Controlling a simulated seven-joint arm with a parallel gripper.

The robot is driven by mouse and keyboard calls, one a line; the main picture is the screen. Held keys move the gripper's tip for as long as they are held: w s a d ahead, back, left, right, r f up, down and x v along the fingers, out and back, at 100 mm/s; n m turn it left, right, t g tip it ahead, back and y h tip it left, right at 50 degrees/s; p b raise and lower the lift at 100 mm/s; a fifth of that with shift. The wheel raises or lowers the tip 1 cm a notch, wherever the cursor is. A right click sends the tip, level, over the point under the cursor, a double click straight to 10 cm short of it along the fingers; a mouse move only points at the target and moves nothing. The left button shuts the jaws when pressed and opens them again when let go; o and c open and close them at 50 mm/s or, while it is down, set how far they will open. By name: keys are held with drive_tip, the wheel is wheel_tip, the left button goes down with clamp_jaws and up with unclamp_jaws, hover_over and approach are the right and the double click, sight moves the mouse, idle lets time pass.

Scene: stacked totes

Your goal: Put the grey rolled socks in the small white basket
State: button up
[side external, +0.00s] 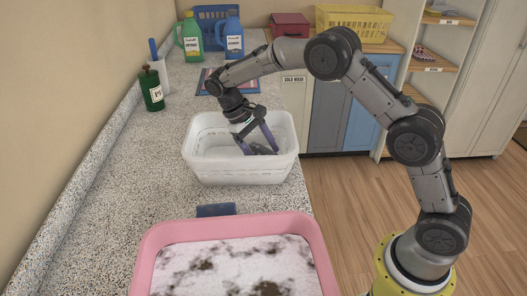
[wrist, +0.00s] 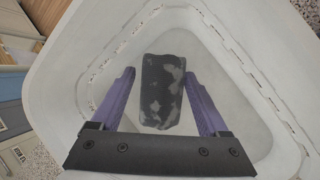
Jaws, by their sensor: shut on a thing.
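The grey rolled socks (wrist: 162,92), dark with lighter grey patches, are between the two purple fingers of my gripper (wrist: 160,74). In the side view my gripper (side external: 260,150) reaches down inside the white basket (side external: 240,172), shut on the socks. The socks show there only as a small dark shape low in the basket. The basket's pale walls (wrist: 240,55) surround the fingers and socks in the wrist view. I cannot tell whether the socks touch the basket floor. Nothing else shows in the basket.
A pink tub (side external: 148,262) with a white, dark-patched filling stands in front, with a small dark blue item (side external: 216,210) behind it. A green bottle (side external: 151,90), detergent jugs (side external: 190,38) and a blue crate are farther back. The speckled counter left of the basket is clear.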

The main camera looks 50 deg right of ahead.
drive_tip(key=o, duration=1.2)
drive_tip(key=shift+o, duration=0.2)
drive_tip(key=shift+r, duration=0.1)
drive_tip(key=v, duration=1.1)
drive_tip(key=s+r+t, duration=0.2)
drive_tip(key=s+r, duration=0.4)
drive_tip(key=r, duration=0.2)
drive_tip(key=s+d+r+n+t+y, duration=0.15)
drive_tip(key=s+t, duration=0.45)
drive_tip(key=s, duration=1.3)
drive_tip(key=s+f+t+y, duration=0.1)
drive_tip(key=s+f+t, duration=0.1)
drive_tip(key=s+f, duration=0.3)
drive_tip(key=shift+s+f, duration=0.15)
drive_tip(key=shift+s, duration=0.85)
drive_tip(key=shift+d+m, duration=0.1)
drive_tip(key=shift+m, duration=0.15)
